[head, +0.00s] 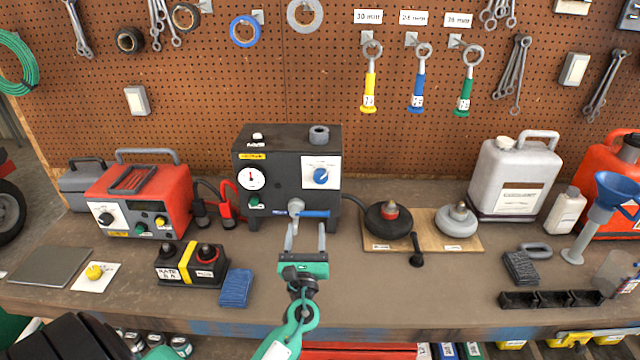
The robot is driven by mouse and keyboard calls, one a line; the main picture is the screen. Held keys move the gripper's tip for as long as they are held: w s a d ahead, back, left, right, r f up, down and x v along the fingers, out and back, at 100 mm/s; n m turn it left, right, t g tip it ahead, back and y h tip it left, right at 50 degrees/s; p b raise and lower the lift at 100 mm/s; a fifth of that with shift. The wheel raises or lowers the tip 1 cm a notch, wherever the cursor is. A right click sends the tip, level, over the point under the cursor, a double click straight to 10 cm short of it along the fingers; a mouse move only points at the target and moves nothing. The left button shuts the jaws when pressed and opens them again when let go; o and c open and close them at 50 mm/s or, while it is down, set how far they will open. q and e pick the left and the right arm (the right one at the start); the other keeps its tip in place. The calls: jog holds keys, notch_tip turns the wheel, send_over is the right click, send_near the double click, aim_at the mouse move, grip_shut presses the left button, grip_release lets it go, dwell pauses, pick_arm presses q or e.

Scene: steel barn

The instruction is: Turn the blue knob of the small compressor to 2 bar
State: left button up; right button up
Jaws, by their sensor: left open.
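The small compressor (270,195) is a dark box at the back middle of the workbench. Its blue knob (321,176) sits on a white dial plate at the upper right of its front. A white round gauge (252,179) with a red needle is at the left of the front. A green knob (254,203) lies below the gauge. A blue-handled valve (312,213) sticks out low on the front. My left gripper (305,238) is open and empty, its fingers pointing at the compressor below the valve. I cannot read the knob's setting. My right gripper is not in view.
A red charger (140,200) stands left of the compressor, and a battery (190,264) and blue cloth (236,288) lie in front. A wooden board (470,243) with two round fittings is at the right.

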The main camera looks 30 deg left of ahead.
aim_at(320, 180)
pick_arm(q)
jog(key=w+a+r+m+p, duration=0.1)
jog(key=w, duration=0.3)
jog(key=w+a+r+m+t+h+p, duration=0.1)
jog(key=w+a+r+p, duration=0.1)
jog(key=w, duration=0.2)
jog(key=w+a+r+m+p, duration=0.1)
jog(key=w+r+m, duration=0.1)
jog(key=w, duration=0.2)
jog(key=shift+w+a+r+p, duration=0.15)
jog(key=shift+w+a+p, duration=0.05)
jog(key=shift+w+p, duration=0.15)
jog(key=shift+w+a, duration=0.2)
jog(key=shift+w, duration=0.15)
jog(key=c, duration=1)
